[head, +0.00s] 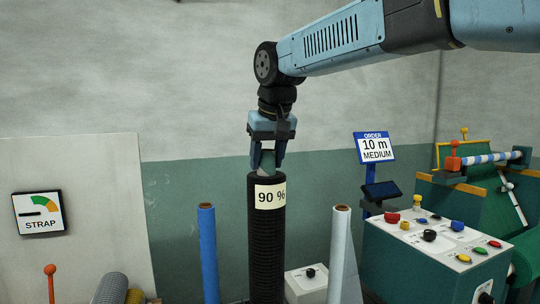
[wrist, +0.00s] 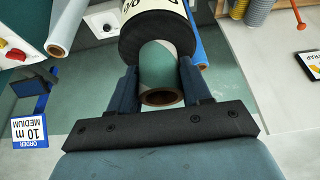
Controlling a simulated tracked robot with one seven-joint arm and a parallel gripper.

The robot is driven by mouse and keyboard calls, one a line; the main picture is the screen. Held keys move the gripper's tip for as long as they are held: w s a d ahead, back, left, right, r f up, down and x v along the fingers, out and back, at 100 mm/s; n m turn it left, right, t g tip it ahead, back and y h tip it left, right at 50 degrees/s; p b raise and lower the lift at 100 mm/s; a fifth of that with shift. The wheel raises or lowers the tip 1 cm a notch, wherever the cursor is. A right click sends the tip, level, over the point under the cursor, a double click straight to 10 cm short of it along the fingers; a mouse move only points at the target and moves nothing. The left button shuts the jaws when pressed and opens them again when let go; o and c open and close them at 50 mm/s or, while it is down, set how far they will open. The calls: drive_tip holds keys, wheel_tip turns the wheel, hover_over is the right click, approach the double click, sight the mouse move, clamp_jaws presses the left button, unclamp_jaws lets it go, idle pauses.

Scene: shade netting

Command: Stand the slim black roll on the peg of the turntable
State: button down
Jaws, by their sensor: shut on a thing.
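The slim black roll (head: 266,240) stands upright in the head view with a "90 %" label near its top. A grey-green core (head: 267,163) sticks out of its upper end. My gripper (head: 267,152) points down from above and is shut on this core. In the wrist view the core (wrist: 165,65) lies between my two fingers, its brown open end showing, and the black roll (wrist: 158,36) extends beyond it. The roll's lower end is cut off by the head view's bottom edge. I cannot make out the turntable or its peg in either view.
A blue roll (head: 208,250) stands left of the black roll and a pale roll (head: 340,255) right of it, both close. A control console (head: 435,255) and an order sign (head: 375,147) stand right. A strap gauge panel (head: 75,215) stands left.

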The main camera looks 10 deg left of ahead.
drive_tip(key=shift+w+d, duration=0.2)
drive_tip(key=shift+w, duration=0.1)
drive_tip(key=shift+s, duration=0.2)
drive_tip(key=shift+f, duration=6.35)
drive_tip(key=shift+c, duration=2.1)
unclamp_jaws()
drive_tip(key=shift+s, duration=0.1)
